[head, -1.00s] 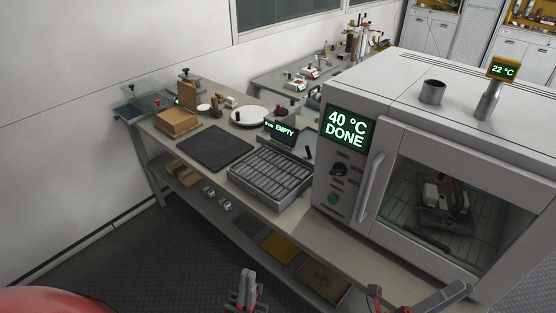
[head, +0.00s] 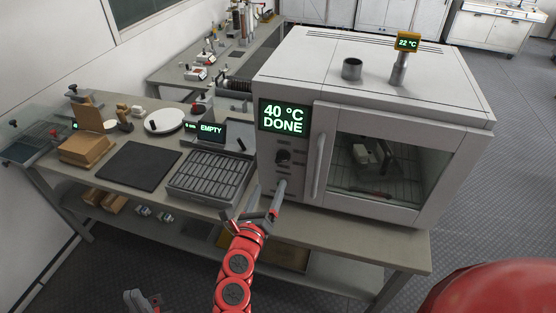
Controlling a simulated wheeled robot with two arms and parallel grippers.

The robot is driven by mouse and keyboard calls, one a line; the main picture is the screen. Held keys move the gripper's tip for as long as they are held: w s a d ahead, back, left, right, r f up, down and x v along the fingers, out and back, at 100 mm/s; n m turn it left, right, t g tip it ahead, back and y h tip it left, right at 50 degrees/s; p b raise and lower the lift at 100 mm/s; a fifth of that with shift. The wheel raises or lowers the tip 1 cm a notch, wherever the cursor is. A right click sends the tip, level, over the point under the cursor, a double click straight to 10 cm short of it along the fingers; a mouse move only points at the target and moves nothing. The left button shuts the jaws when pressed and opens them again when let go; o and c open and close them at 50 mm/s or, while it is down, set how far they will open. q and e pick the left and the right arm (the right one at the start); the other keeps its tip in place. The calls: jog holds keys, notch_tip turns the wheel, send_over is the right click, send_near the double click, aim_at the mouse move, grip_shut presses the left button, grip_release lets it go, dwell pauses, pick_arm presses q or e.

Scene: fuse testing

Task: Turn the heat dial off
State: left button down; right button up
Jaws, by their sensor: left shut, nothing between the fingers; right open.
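The heat dial (head: 283,157) is a dark round knob on the front panel of the grey oven (head: 385,85). It sits below the oven's display (head: 284,117), which reads "40 °C DONE". My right gripper (head: 254,203), on a red arm, is open in front of the lower panel. One finger points up below the dial, apart from it in the picture, and covers the area where the green button was seen. My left gripper (head: 141,301) is shut and empty at the bottom edge, away from the oven. The dial's exact pointer angle is too small to read.
The oven's vertical door handle (head: 319,165) stands just right of the dial. Left of the oven are a slotted metal tray (head: 207,179), an "EMPTY" display (head: 211,130) and a dark mat (head: 139,166). A chimney sensor reading "22 °C" (head: 407,43) is on top.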

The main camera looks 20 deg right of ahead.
aim_at(281, 162)
jog(key=p+x, duration=0.3)
jog(key=x, duration=0.6)
jog(key=shift+w+d+r, duration=0.15)
jog(key=shift+d+r, duration=0.05)
jog(key=shift+w+d+f, duration=0.25)
jog(key=shift+w+d, duration=0.05)
jog(key=shift+w, duration=0.15)
grip_shut()
